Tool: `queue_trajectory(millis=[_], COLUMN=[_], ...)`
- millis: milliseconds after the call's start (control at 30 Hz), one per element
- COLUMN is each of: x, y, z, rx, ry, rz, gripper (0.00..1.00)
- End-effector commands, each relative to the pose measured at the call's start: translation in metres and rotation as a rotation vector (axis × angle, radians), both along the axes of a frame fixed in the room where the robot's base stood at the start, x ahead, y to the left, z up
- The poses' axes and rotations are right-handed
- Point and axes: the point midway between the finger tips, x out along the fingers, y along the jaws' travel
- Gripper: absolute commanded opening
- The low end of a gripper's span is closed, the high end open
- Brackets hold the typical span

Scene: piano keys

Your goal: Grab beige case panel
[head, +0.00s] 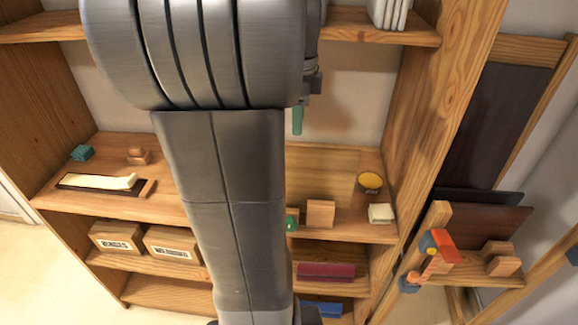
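Which thing is the beige case panel is not certain. A flat tan panel (325,172) lies at the back of the middle shelf, partly hidden by my arm. A small upright tan block (320,213) stands at the shelf's front, and a cream bar (98,181) lies on a dark base at the left. My gripper (297,120) is mostly hidden behind my arm; one teal finger-like part points down above the middle shelf. Its opening cannot be seen.
The wooden shelf unit (225,219) fills the view. A yellow-topped cup (370,183) and cream block (381,213) stand at right. Teal block (82,153) and wooden block (138,156) stand at left. Labelled boxes (117,239) sit below. The right wall panel (455,95) is close.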

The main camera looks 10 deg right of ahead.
Motion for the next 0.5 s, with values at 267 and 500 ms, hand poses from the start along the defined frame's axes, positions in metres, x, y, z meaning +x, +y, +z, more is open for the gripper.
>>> queue_trajectory(millis=[267, 500], x=[-0.001, 0.0], y=[0.001, 0.001], z=[-0.055, -0.08], rx=[0.002, 0.001], ry=[0.006, 0.002], rz=[0.001, 0.002], gripper=[0.38, 0.38])
